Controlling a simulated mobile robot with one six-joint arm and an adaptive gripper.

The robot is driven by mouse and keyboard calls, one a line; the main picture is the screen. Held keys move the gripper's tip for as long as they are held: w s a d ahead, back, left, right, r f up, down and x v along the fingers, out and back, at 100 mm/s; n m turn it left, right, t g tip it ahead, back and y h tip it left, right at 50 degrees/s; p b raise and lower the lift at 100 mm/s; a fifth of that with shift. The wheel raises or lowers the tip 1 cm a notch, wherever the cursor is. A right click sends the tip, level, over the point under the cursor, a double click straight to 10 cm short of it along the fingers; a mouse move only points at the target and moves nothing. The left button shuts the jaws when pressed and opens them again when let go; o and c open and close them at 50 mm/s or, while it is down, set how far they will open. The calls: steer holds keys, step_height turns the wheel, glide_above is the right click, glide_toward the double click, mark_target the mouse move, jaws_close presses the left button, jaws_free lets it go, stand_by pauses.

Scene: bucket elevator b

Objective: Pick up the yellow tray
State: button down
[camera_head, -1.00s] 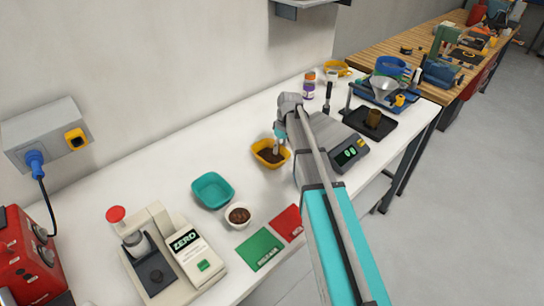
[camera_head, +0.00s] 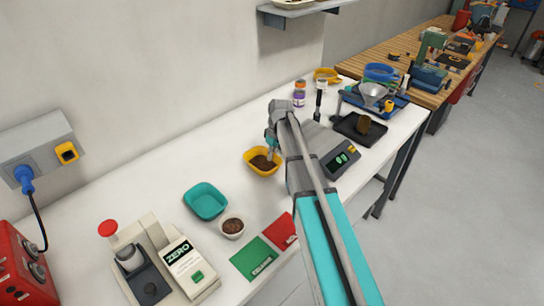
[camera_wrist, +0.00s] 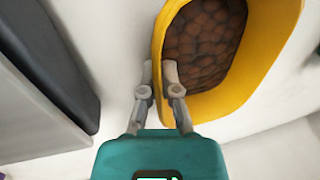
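The yellow tray (camera_head: 250,165) sits on the white bench in the head view and holds dark brown lumps. In the wrist view the yellow tray (camera_wrist: 277,40) fills the upper right, its contents facing me. My gripper (camera_wrist: 159,72) is at the tray's near side wall, one fingertip outside the wall and one inside. The fingers are close together with the rim between them, so it looks shut on the rim. In the head view my gripper (camera_head: 270,146) reaches down at the tray's right side. I cannot tell whether the tray is clear of the bench.
A grey scale (camera_head: 340,160) stands right of the tray, close to my arm. A teal tray (camera_head: 206,201) and a white bowl (camera_head: 231,227) of brown lumps lie to the left front. Green (camera_head: 254,258) and red (camera_head: 281,231) cards lie at the front edge. A black tray (camera_head: 350,135) stands farther right.

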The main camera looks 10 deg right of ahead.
steer(key=shift+r+p, duration=0.55)
steer(key=shift+r, duration=0.2)
steer(key=s+r+p, duration=1.1)
steer(key=s, duration=0.3)
steer(key=shift+a, duration=0.35)
steer(key=shift+s+f, duration=0.1)
